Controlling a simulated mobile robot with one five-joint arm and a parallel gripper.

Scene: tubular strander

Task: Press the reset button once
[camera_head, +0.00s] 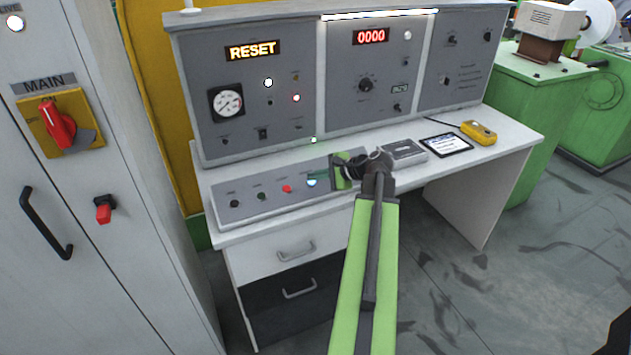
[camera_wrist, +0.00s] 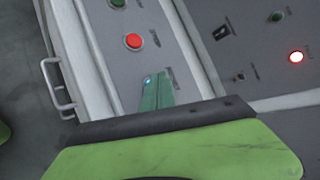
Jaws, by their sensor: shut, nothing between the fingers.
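A row of buttons runs along the sloped panel (camera_head: 262,209) at the desk's front: a dark one, a green one, a red one (camera_head: 287,188) and a blue-lit one (camera_head: 312,182). Their labels are too small to read. In the wrist view the blue-lit button (camera_wrist: 148,80) shows only partly beside my fingertips, and the red button (camera_wrist: 133,41) is clear above it. My gripper (camera_head: 333,173) is shut and empty, just right of the blue-lit button in the head view. I cannot tell whether the fingertips touch it. The display (camera_head: 252,50) reads RESET.
The upright console (camera_head: 250,130) with gauge and lamps stands behind the panel. A grey box (camera_head: 403,152), a tablet (camera_head: 446,144) and a yellow device (camera_head: 479,132) lie to the right. A cabinet (camera_head: 80,250) with a red main switch (camera_head: 57,124) stands at left.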

